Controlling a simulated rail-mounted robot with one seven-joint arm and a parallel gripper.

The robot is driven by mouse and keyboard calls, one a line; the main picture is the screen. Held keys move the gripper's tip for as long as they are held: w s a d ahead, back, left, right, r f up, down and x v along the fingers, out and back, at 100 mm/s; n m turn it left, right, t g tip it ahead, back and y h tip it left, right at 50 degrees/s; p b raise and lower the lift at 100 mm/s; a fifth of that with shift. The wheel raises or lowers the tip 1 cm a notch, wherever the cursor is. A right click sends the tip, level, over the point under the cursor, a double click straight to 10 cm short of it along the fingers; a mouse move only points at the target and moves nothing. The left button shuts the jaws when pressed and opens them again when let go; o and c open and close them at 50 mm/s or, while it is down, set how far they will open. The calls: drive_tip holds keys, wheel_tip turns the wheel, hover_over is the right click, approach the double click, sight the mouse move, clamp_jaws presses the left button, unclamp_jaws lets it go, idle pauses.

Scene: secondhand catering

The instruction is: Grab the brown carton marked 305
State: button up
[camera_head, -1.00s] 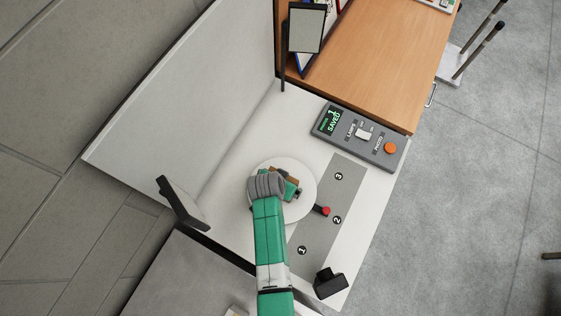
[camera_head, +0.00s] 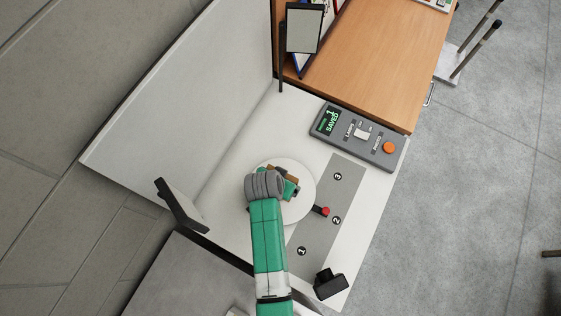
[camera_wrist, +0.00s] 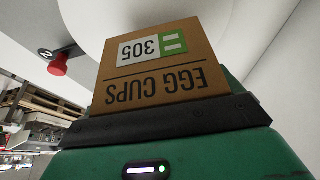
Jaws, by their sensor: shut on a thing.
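The brown carton (camera_wrist: 160,65) fills the middle of the wrist view. Its face shows "EGG CUPS" and "305" upside down, with a white and green label. My gripper (camera_wrist: 165,122) is shut on it, with a dark jaw bar across the carton's near side. In the head view my green and grey gripper (camera_head: 290,187) is over a white round disc (camera_head: 304,210). Only a small brown part of the carton (camera_head: 294,172) shows there, mostly hidden by my wrist. I cannot tell whether the carton touches the disc.
A grey control box (camera_head: 358,135) reads "1 SAVED". A white panel (camera_head: 190,110) rises on the left. A dark stand (camera_head: 330,284) is at the front.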

drive_tip(key=s+a+r+b, duration=0.1)
drive_tip(key=s+a, duration=0.1)
drive_tip(key=s, duration=1.3)
drive_tip(key=shift+s, duration=0.2)
